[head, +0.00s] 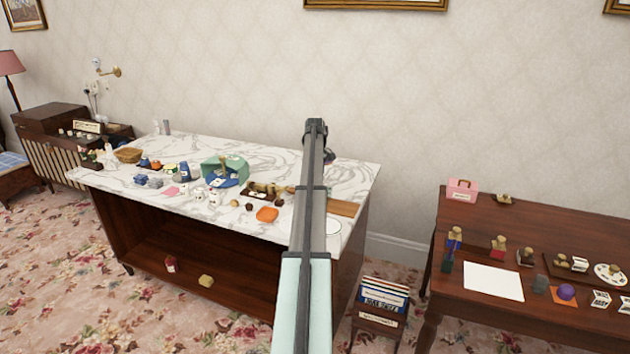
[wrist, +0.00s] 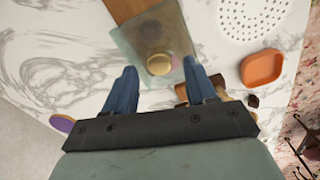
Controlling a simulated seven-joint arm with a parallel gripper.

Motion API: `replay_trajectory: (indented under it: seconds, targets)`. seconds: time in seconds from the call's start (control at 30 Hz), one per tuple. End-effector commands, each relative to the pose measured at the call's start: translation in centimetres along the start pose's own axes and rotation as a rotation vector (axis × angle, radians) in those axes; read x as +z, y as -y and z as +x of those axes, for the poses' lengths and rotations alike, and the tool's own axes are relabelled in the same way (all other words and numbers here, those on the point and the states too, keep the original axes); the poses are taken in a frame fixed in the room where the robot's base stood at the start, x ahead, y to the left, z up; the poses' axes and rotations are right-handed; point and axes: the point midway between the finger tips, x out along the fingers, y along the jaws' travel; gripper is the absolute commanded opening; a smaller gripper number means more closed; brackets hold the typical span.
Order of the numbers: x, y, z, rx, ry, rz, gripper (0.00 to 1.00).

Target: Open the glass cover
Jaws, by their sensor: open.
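In the wrist view the glass cover (wrist: 128,46) is a greenish, see-through box shape with a round tan knob (wrist: 158,64) on it. It stands on the marble table top beside a wooden board (wrist: 128,8). My gripper (wrist: 160,72) is open, with its two blue-grey fingers apart. The knob shows between and just beyond the fingertips; I cannot tell the height gap. Nothing is held. In the head view my arm hides the cover, and my fingers cannot be made out.
An orange dish (wrist: 262,68) and a white perforated plate (wrist: 250,18) lie to the right in the wrist view. Small wooden pieces (wrist: 183,92) lie close to the right finger. Many small objects crowd the marble table (head: 330,176) left of my arm. A brown table (head: 455,262) stands at right.

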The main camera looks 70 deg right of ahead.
Motion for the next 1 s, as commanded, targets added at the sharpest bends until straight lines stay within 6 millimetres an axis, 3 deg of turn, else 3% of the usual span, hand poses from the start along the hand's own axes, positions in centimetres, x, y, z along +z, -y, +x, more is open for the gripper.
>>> replay_trajectory:
  seconds: [0.2,0.5,1.0]
  targets:
    - [0.00,0.00,1.19,0.001,0.000,0.000,0.56]
    - [-0.01,-0.01,1.28,0.001,0.000,0.000,0.55]
    - [-0.01,-0.01,1.25,0.000,0.000,0.000,0.08]
